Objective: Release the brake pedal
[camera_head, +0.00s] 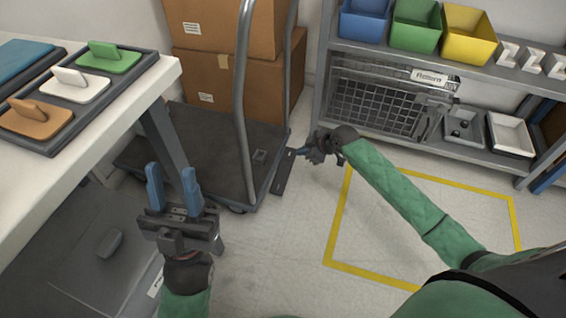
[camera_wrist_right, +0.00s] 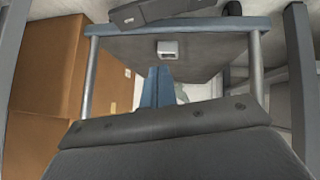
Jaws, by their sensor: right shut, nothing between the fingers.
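The brake pedal, a dark grey flat plate (camera_head: 284,174), sits low at the right edge of the flat platform cart (camera_head: 190,140). In the right wrist view, a grey plate that looks like the pedal (camera_wrist_right: 165,12) crosses the top, beyond the cart's blue edge. My right gripper (camera_head: 298,152) is near the pedal's far end; its blue fingers (camera_wrist_right: 156,86) are together and empty. I cannot tell whether they touch the pedal. My left gripper (camera_head: 173,188) is open and empty, fingers up, in front of the cart beside the white table.
Cardboard boxes (camera_head: 232,82) are stacked on the cart behind its grey handle (camera_head: 241,100). A shelf (camera_head: 395,52) with coloured bins stands at the back right. The white table (camera_head: 120,95) with handled blocks is at left. Floor inside the yellow outline (camera_head: 400,283) is clear.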

